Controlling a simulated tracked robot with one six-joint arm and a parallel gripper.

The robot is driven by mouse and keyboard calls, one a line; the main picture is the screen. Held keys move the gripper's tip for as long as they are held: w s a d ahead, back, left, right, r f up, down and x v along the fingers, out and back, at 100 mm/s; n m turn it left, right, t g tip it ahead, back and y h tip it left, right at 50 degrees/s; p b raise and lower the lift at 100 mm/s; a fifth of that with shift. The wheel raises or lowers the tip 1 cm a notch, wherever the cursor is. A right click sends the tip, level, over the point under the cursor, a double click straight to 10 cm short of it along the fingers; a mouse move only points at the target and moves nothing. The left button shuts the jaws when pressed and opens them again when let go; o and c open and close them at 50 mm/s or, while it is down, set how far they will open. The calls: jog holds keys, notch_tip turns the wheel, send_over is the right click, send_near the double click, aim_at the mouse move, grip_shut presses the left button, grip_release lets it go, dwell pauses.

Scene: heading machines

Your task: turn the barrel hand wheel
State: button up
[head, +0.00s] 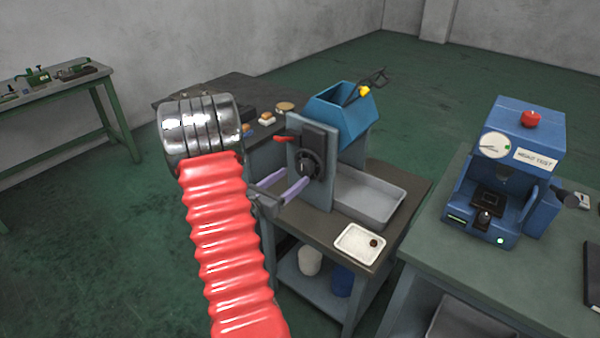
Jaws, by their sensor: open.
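The barrel hand wheel (313,158) is a dark disc with a hub on the left face of an upright grey plate. My gripper (295,176) has two pale purple fingers. They are apart and point at the lower left part of the wheel, with nothing visible between them. The tips overlap the wheel's edge in the picture; I cannot tell whether they touch it. The blue barrel (345,112) sits behind the plate. My red ribbed arm hides part of the bench's left side.
A grey tray (372,194) lies right of the wheel's plate. A blue tester (508,160) stands on the right bench. A green-legged table (60,85) is far left. Green floor is open at left.

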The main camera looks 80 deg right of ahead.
aim_at(301, 170)
jog(key=shift+x, duration=2.7)
jog(key=shift+c, duration=0.2)
